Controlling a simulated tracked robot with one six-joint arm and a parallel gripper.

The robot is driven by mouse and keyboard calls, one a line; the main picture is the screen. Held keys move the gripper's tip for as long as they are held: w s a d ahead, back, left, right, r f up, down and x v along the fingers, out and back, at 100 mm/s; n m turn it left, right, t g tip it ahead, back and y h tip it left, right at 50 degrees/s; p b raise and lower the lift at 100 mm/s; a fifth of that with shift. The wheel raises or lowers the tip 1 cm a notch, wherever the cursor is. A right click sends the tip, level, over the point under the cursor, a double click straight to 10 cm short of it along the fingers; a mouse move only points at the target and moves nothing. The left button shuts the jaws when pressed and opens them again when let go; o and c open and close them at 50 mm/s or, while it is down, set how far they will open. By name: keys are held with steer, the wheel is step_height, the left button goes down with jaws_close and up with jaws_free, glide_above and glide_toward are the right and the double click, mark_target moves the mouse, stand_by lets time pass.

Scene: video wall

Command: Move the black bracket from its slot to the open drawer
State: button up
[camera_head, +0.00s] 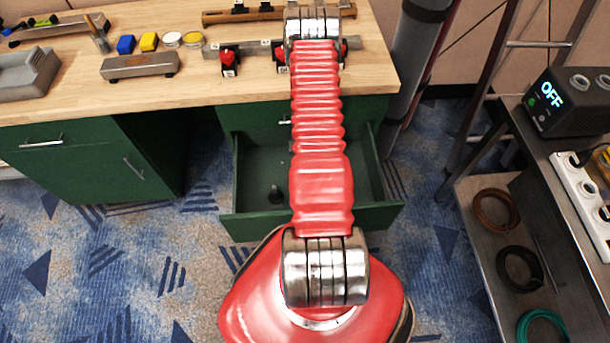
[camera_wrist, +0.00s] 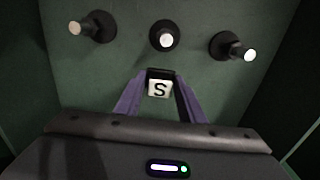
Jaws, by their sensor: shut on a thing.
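In the wrist view the purple fingers of my gripper (camera_wrist: 161,76) are shut on the black bracket (camera_wrist: 159,89), which has a white label marked S. Behind it is the green inside of the open drawer (camera_head: 246,182), with three dark, light-tipped pegs. The drawer is pulled out under the worktop in the head view, and one peg (camera_head: 277,195) shows in it. My red arm covers the drawer's middle there and hides my gripper and the bracket. I cannot tell whether the bracket touches the drawer floor.
The wooden worktop (camera_head: 180,22) holds a grey rail (camera_head: 255,50) with red labelled parts (camera_head: 229,62), a block holder (camera_head: 140,66) and a grey tray (camera_head: 27,75). A shelf unit at right carries a black box marked OFF (camera_head: 570,103) and a power strip (camera_head: 580,190).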

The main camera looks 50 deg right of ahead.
steer(key=shift+f, duration=0.15)
steer(key=shift+f, duration=1.95)
steer(key=o, duration=1.2)
steer(key=shift+f, duration=0.1)
steer(key=shift+r, duration=6.1)
